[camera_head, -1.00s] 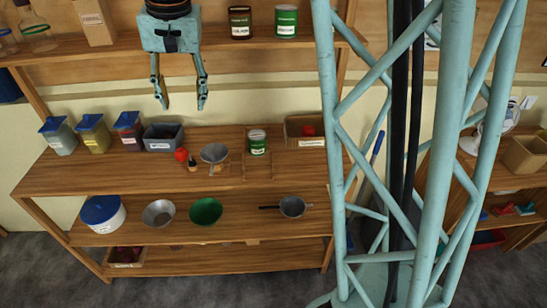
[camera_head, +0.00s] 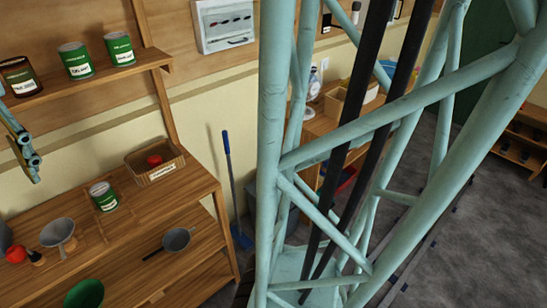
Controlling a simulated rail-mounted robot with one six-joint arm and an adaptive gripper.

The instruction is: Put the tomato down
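A small round red item (camera_head: 16,254), which may be a tomato, sits on the wooden counter at the lower left beside a funnel. Another red item (camera_head: 155,160), also possibly a tomato, lies in a labelled wooden box (camera_head: 153,177) at the back right of the counter. My gripper (camera_head: 25,155) is cut off by the left edge, above the counter and clear of both red items. Only one finger shows now. A second ago both fingers were spread wide with nothing between them.
A grey funnel (camera_head: 58,232) and a green can (camera_head: 103,196) stand on the counter. A pan (camera_head: 176,240) and green bowl (camera_head: 84,294) are on the shelf below. More cans (camera_head: 76,61) line the upper shelf. My lattice column blocks the middle.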

